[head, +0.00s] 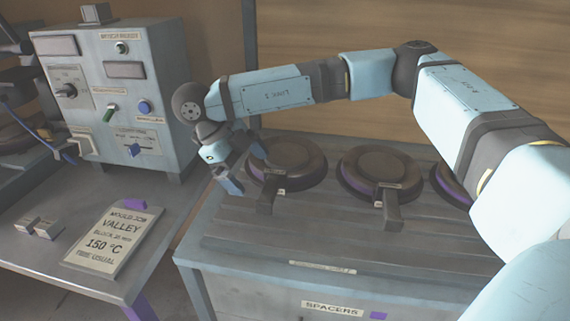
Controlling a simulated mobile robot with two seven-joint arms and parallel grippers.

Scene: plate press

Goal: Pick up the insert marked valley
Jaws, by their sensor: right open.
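Three dark round inserts with purple sides, front handles and small tags sit on the slatted bench top (230,228): a left one (290,156), a middle one (378,163) and a right one (446,180). The tags are too small to read, so I cannot tell which is marked valley. My right arm partly hides the right insert. My right gripper (244,172) is open and empty, fingers pointing down, just left of the left insert; I cannot tell whether it touches the rim. My left gripper is not in view.
A card (112,240) on the left table reads "Mould job valley, 150 °C". A grey control box (120,95) with a dial and buttons stands behind it. Small pale blocks (48,227) lie at the table's left. A front label (332,308) reads "Spacers". The bench front is clear.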

